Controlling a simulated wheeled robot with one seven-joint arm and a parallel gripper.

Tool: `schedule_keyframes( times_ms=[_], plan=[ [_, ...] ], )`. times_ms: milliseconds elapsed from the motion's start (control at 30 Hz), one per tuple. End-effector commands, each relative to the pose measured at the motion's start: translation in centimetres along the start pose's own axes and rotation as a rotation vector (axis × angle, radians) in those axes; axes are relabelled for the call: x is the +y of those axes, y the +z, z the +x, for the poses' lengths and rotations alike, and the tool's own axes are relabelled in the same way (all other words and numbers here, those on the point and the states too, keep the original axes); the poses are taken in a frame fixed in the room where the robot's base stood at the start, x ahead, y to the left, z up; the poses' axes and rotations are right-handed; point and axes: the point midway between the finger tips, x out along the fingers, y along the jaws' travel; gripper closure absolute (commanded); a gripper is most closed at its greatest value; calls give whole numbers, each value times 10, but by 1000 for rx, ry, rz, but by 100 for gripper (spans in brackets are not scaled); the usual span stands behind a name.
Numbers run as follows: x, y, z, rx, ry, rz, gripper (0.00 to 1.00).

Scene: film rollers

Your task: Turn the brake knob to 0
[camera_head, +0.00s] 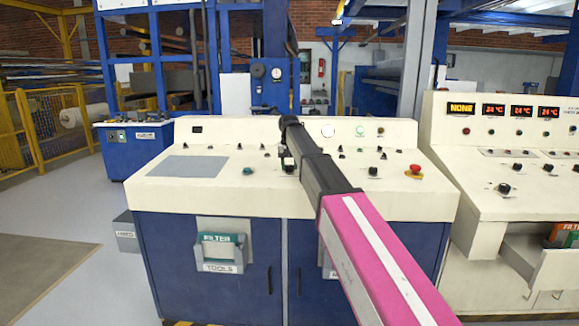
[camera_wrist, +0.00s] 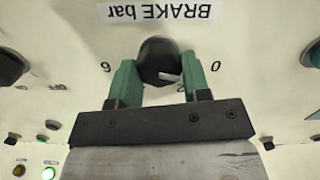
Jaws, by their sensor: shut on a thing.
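The brake knob (camera_wrist: 157,59) is black and round, below the upside-down "BRAKE bar" label (camera_wrist: 158,12) in the wrist view. A white mark shows on its lower right side. A "0" is printed to the knob's right and a "6" to its left; a numeral below right is partly hidden. My gripper (camera_wrist: 158,78) has its green fingers on either side of the knob and is shut on it. In the head view my gripper (camera_head: 286,160) is at the cream console (camera_head: 240,185), left of its middle; the knob cannot be made out there.
Other knobs and switches stand on the console, with a red emergency button (camera_head: 415,170) to the right. A second console (camera_head: 510,205) with red displays adjoins on the right. My pink and black arm hides part of the panel.

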Motion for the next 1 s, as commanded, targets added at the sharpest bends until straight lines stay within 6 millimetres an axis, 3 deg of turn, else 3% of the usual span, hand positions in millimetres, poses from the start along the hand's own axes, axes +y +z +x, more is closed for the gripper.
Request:
schedule_keyframes(
  times_ms=[600, 633, 700, 1000],
  plan=[
    [0, 0, -1, 1, 2, -42, 80],
    [0, 0, -1, 1, 2, -42, 47],
    [0, 0, -1, 1, 2, -42, 31],
    [0, 0, -2, 1, 3, -40, 31]
  ],
)
